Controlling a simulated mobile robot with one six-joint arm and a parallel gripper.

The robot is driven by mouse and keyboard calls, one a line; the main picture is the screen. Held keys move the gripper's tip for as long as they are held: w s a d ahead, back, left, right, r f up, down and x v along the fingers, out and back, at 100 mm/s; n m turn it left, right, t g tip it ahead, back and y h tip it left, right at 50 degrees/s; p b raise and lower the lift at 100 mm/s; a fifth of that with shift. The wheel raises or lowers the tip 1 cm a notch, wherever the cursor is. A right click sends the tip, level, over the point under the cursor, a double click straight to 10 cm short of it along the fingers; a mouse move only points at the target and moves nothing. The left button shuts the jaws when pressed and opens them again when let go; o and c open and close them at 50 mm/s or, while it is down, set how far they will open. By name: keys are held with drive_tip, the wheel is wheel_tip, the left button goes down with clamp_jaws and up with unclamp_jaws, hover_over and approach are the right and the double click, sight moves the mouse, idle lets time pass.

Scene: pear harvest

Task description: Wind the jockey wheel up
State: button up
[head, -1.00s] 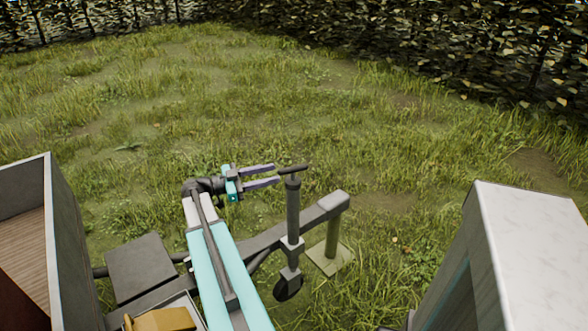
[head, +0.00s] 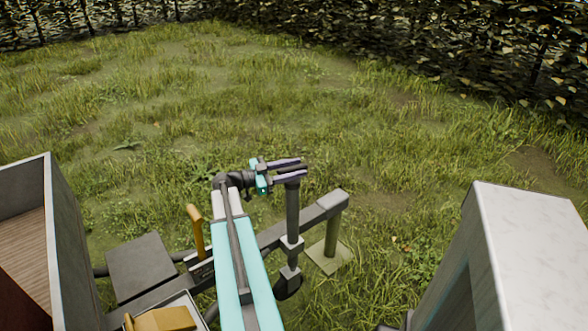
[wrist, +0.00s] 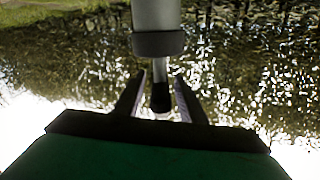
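The jockey wheel (head: 293,215) is an upright grey tube clamped beside the dark drawbar. Its small black wheel (head: 288,287) is low down, partly hidden by my arm. My gripper (head: 303,167) is at the top of the tube, fingers pointing right, across the crank handle, which is mostly hidden there. In the wrist view, my gripper (wrist: 160,80) has one finger on each side of the handle's dark grip (wrist: 161,98). Narrow gaps show beside the grip, so the fingers look open around it. The jockey wheel's tube and collar (wrist: 158,43) hang in from the top edge.
The drawbar (head: 322,207) ends over a greenish post (head: 332,236) on a square plate. A yellow lever (head: 196,232) stands left of my arm. A grey-walled trailer bed (head: 55,230) is at left, a pale box (head: 525,240) at right. Grass beyond is open up to the hedge.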

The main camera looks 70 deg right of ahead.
clamp_jaws()
drive_tip(key=shift+s+a+r+n+t+h+p, duration=0.1)
drive_tip(key=shift+n+t+h+p, duration=0.2)
drive_tip(key=shift+p, duration=0.05)
drive_tip(key=shift+n+t+h+p, duration=0.35)
drive_tip(key=shift+n+t+h, duration=0.05)
drive_tip(key=shift+t+h, duration=0.1)
drive_tip(key=shift+n+t+h+p, duration=0.35)
drive_tip(key=shift+n+t+h, duration=0.05)
drive_tip(key=shift+n+t+h+p, duration=0.35)
drive_tip(key=shift+n+t+h, duration=0.05)
drive_tip(key=shift+t, duration=0.5)
drive_tip(key=shift+n, duration=0.3)
